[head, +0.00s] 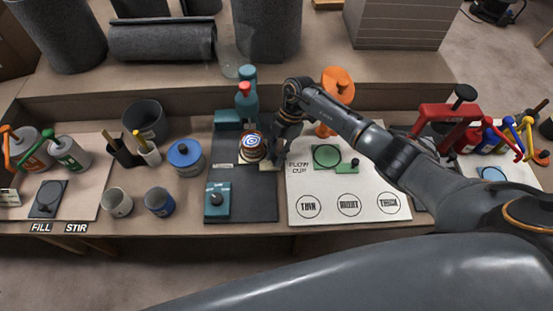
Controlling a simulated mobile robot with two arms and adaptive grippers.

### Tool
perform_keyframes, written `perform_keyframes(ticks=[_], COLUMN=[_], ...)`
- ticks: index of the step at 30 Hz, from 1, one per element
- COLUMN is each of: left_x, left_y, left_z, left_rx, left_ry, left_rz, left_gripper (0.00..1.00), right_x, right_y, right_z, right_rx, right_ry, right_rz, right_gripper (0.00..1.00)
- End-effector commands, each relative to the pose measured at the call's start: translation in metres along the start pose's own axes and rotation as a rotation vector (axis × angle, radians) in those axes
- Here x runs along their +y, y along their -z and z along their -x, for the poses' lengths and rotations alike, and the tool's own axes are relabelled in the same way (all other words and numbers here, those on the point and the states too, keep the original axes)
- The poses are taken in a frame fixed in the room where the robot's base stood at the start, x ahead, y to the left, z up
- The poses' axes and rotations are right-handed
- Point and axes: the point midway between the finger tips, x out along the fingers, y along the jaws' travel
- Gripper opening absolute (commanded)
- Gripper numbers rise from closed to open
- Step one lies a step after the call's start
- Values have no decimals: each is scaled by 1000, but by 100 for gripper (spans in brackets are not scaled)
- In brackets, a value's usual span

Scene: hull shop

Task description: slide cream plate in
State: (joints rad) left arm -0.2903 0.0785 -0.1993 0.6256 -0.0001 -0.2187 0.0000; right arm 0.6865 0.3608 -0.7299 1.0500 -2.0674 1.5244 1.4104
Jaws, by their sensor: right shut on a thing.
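The cream plate (270,170) is a small pale piece on the dark mat's right edge, just right of a round copper-coloured can with a blue-and-white ringed top (252,142). My right gripper (274,158) reaches in from the right and is shut on the cream plate, low over the mat. Its fingers and wrist hide part of the plate. I cannot tell whether the plate touches the can. My left gripper is not in view.
The dark mat (255,207) carries a teal block with a knob (216,200). A teal bottle with a red top (246,100) stands behind. The white board (310,186) lies right, with a green plate (327,156). A blue-lidded tin (186,158) stands left.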

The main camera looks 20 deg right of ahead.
Motion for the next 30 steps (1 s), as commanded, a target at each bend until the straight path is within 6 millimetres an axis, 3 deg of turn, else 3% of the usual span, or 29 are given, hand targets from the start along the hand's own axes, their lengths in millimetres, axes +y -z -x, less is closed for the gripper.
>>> perform_keyframes(ticks=[4, 5, 8, 19, 30], left_x=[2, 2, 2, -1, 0], left_y=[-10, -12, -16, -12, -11], left_z=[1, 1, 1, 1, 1], left_rx=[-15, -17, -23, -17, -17], left_ry=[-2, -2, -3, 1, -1], left_rz=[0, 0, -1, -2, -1], left_gripper=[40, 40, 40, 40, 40], right_x=[4, 4, 3, 2, 2], right_y=[-4, -4, -4, -2, -4], right_z=[6, 6, 6, 10, 67], right_rx=[-12, -13, -12, -7, -9], right_ry=[-14, -14, -13, -9, -9], right_rz=[-1, -1, -1, 0, -1], right_gripper=[0, 26, 44, 44, 44])
